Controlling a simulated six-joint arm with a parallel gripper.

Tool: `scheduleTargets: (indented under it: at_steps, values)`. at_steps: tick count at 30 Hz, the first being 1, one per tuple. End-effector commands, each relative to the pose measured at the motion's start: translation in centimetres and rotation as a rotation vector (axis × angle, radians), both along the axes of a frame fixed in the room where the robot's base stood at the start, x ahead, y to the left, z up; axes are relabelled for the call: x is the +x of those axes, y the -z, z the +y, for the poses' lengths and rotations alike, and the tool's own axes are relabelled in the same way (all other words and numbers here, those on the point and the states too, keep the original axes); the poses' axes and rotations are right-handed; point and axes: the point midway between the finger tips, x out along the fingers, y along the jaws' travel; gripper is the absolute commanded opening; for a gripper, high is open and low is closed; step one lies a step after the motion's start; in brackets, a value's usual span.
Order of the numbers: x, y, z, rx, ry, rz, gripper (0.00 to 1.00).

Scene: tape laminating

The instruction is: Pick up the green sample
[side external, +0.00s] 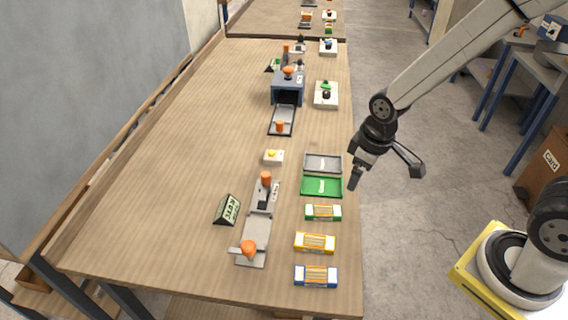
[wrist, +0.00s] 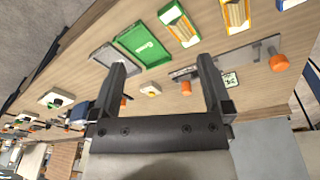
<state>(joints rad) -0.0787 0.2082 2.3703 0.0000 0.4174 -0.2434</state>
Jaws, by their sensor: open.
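The green sample (side external: 323,212) is a small box with green ends and orange-striped packing in the middle. It lies on the table near its right edge, just in front of the green tray (side external: 321,187). In the wrist view the green sample (wrist: 180,24) shows at the top, beyond my fingertips. My gripper (side external: 386,178) is open and empty, up and to the right of the sample, near the table's right edge. In the wrist view both fingers of my gripper (wrist: 162,64) are spread apart with nothing between them.
A yellow sample (side external: 315,243) and a blue sample (side external: 315,275) lie in front of the green one. A grey tray (side external: 323,163) adjoins the green tray. A metal device with orange knobs (side external: 257,230) stands to the left, beside a small sign (side external: 228,209). The table's left side is clear.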

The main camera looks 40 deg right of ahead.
Motion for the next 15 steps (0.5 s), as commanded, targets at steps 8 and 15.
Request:
scheduleTargets:
  at_steps: [8, 15]
  values:
    - [3.8, 3.4, 3.4, -0.036, -0.331, 0.090, 1.00]
    - [5.4, 5.6, 5.3, -0.048, -0.511, 0.131, 1.00]
